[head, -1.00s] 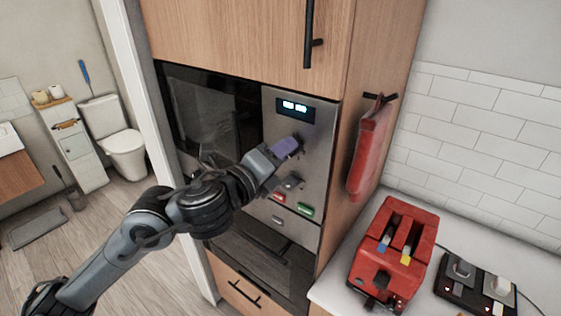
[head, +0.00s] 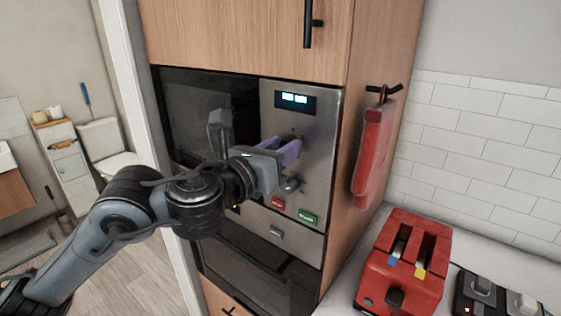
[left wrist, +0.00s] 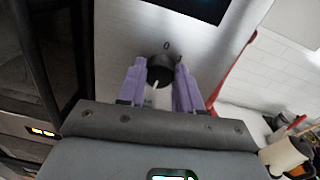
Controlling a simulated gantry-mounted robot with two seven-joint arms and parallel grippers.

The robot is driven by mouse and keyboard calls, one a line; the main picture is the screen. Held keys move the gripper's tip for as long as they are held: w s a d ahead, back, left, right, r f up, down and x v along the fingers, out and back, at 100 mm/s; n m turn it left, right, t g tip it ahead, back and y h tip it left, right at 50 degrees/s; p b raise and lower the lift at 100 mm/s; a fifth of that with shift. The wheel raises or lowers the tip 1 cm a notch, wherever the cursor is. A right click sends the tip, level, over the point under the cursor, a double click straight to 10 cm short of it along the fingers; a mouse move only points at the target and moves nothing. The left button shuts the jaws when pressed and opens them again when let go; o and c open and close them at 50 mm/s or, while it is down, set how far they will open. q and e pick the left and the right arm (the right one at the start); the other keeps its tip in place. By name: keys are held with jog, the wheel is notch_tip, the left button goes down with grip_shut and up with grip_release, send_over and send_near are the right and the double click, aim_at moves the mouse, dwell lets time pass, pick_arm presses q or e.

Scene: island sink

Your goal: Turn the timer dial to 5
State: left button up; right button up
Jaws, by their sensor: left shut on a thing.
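The timer dial (left wrist: 160,69) is a dark round knob with a pale pointer, on the steel control panel under the display. In the left wrist view it sits between the purple fingertips of my left gripper (left wrist: 160,80), which is shut on it. A "0" mark shows above the dial. In the head view my left gripper (head: 286,150) reaches the upper part of the panel (head: 318,160), and its fingers mostly hide the dial. The lit display (head: 294,99) is above; its digits are too small to read. My right gripper is not in view.
A second knob (head: 291,185), a red button (head: 278,203) and a green button (head: 308,218) are below the gripper. A red towel (head: 372,150) hangs on the cabinet side. A red toaster (head: 403,265) stands on the counter at the right.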

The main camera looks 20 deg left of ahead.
pick_arm(q)
jog(key=shift+f+m+h+b, duration=0.2)
jog(key=shift+m+b, duration=1.85)
jog(key=shift+m, duration=1.2)
jog(key=shift+f+m+h+b, duration=0.1)
jog(key=shift+m+h+b, duration=0.1)
jog(key=shift+m+b, duration=2.45)
jog(key=shift+m+p, duration=0.6)
jog(key=shift+m, duration=0.1)
jog(key=o, duration=1)
jog(key=shift+d+r, duration=0.1)
jog(key=shift+r, duration=0.05)
jog(key=shift+o, duration=0.2)
jog(key=p+v, duration=0.1)
jog(key=v, duration=0.9)
jog(key=shift+s, duration=0.4)
